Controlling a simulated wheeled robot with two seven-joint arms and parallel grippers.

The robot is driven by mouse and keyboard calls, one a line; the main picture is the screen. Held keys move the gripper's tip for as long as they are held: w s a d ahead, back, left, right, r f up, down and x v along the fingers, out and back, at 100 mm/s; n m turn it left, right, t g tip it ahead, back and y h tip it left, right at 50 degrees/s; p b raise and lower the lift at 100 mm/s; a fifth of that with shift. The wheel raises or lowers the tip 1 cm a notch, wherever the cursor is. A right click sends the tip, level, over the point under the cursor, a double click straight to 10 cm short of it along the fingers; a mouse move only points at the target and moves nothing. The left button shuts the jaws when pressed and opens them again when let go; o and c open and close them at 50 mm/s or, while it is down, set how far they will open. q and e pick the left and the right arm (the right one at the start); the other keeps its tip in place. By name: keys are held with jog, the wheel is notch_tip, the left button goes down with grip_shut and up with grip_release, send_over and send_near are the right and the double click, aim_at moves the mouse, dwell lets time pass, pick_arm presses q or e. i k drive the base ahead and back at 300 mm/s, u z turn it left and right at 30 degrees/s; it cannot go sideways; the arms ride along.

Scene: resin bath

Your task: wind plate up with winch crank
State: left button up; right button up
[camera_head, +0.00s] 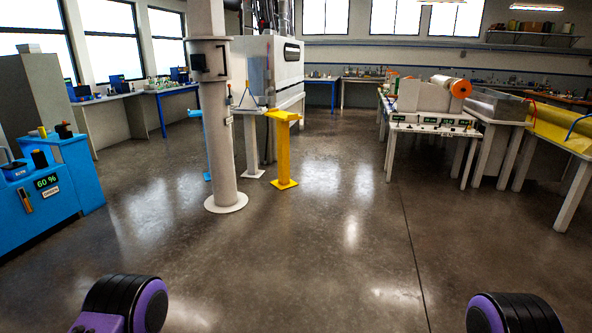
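I cannot make out a winch crank or a plate for certain at this distance. A white column (225,150) stands left of the middle, with a dark fixture (199,62) on its upper left side. Behind it to the right, a light stand (251,150) carries small upright parts, including a thin blue piece, too small to tell. A yellow stand (284,152) is beside it. Black and purple parts of my arms show at the bottom left and bottom right. Neither of my grippers is in view.
A blue console (62,182) reading 60 % stands at the left. A large white cabinet (285,65) is behind the column. A slim blue post (206,160) is left of the column. Benches and a table (432,129) with an orange-ended roll line the right. The middle floor is clear.

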aim_at(205, 70)
jog(key=u, duration=0.1)
jog(key=i, duration=2.6)
jog(key=u, duration=1)
jog(key=i, duration=2)
jog(key=u, duration=0.65)
jog(key=i, duration=0.3)
jog(key=u, duration=0.2)
